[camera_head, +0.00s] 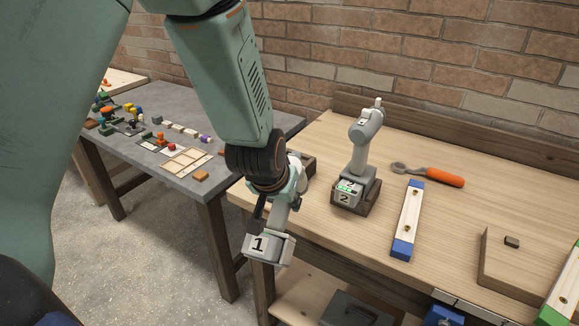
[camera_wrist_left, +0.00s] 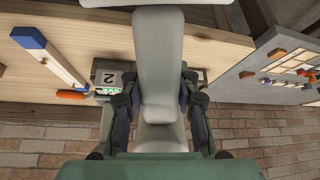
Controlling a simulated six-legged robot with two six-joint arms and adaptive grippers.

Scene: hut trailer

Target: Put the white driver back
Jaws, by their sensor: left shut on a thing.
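The white driver (camera_head: 266,246), marked 1, is in my left gripper (camera_head: 283,190), which is shut on it. It hangs tilted, base down, just off the table's left front edge and over the floor. In the left wrist view, its pale body (camera_wrist_left: 158,60) fills the middle between the two fingers of my left gripper (camera_wrist_left: 158,103). A dark wooden holder (camera_head: 308,162) stands on the table behind the gripper, mostly hidden. A grey driver (camera_head: 362,145), marked 2, stands upright in its own wooden holder (camera_head: 352,208). My right gripper is not in view.
On the wooden table (camera_head: 460,220) lie an orange-handled wrench (camera_head: 432,174), a blue-ended level (camera_head: 408,218) and a wooden board (camera_head: 515,265). A grey table (camera_head: 190,180) with small blocks and a tray stands to the left. A brick wall closes the back.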

